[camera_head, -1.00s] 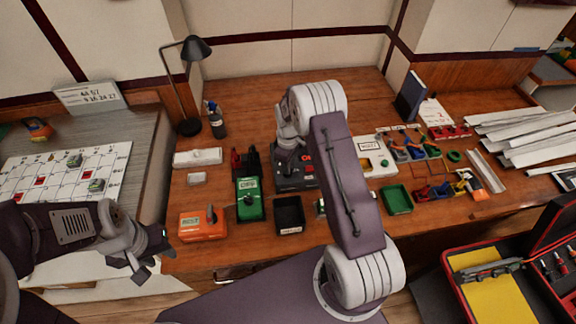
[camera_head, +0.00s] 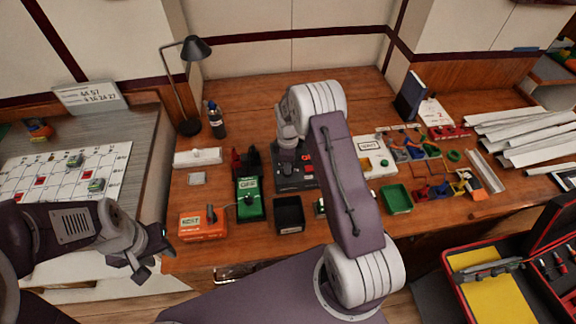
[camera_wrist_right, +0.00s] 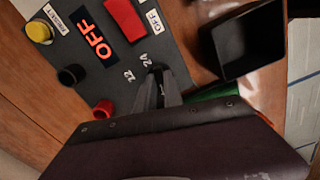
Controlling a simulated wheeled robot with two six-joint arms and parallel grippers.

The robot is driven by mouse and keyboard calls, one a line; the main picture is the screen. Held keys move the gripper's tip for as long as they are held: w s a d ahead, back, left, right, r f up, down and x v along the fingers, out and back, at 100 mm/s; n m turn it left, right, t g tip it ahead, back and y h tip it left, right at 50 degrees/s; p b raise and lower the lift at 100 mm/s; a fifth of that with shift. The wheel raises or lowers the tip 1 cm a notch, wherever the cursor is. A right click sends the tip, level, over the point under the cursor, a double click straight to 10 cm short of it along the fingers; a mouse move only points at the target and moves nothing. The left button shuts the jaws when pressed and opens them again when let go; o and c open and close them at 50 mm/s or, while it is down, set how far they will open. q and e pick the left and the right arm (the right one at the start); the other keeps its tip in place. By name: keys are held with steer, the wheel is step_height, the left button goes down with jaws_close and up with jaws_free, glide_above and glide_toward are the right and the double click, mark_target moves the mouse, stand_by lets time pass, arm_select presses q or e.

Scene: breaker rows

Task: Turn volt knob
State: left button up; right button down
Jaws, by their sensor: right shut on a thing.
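The dark power-supply panel (camera_head: 292,179) sits on the wooden bench under my right arm. In the right wrist view its panel (camera_wrist_right: 103,80) shows a lit red OFF display (camera_wrist_right: 97,43), a red rocker switch (camera_wrist_right: 123,18) and the marks 22 and 24 (camera_wrist_right: 145,58). My right gripper (camera_wrist_right: 157,82) is shut on the volt knob beside these marks; its fingers hide most of the knob. In the head view this gripper (camera_head: 286,153) is partly hidden by its own wrist. My left gripper (camera_head: 145,258) hangs off the bench's left front, apart from everything; its opening is unclear.
A black bin (camera_head: 289,213) stands just in front of the panel; it also shows close to my right gripper in the wrist view (camera_wrist_right: 245,45). A green meter (camera_head: 249,206) and orange meter (camera_head: 200,226) stand left. A green tray (camera_head: 397,199) lies right.

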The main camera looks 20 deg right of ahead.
steer(key=shift+w+r, duration=0.1)
steer(key=c, duration=1.5)
jaws_free()
steer(key=shift+o, duration=0.2)
step_height(320, 180, up, 9)
steer(key=shift+b, duration=0.4)
